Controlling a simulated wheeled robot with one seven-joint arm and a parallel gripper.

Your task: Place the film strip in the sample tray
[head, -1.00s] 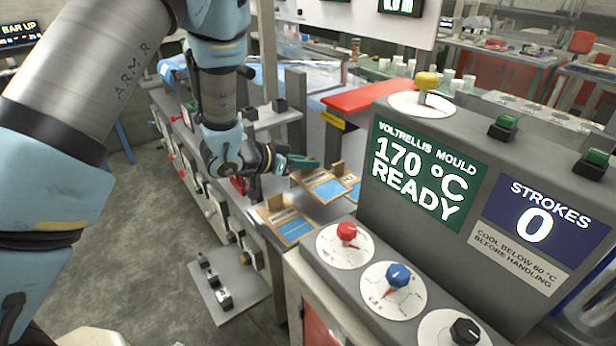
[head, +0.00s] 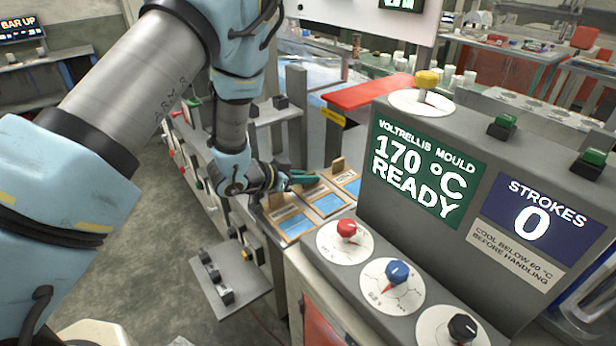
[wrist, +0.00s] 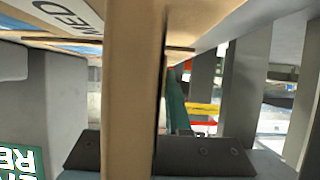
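My gripper (head: 300,179), with dark teal fingers, is low over a row of wooden-framed trays with blue insides. The nearest tray (head: 291,228) lies in front of it, the middle tray (head: 326,200) just right of it, and another tray (head: 350,184) beyond. A wooden upright tab (head: 338,165) stands behind the trays. In the wrist view, a tan wooden upright (wrist: 130,90) fills the foreground and hides much of the gripper; part of a green finger (wrist: 176,105) shows beside it. I cannot tell whether the fingers are closed on the wood. I cannot make out the film strip or which tray is the sample tray.
The grey mould console (head: 480,130), reading 170 °C READY, stands close on the right. Its red knob (head: 346,228) is near the trays. A grey post (head: 297,110) and a red shelf (head: 375,92) rise behind. Open floor lies at lower left.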

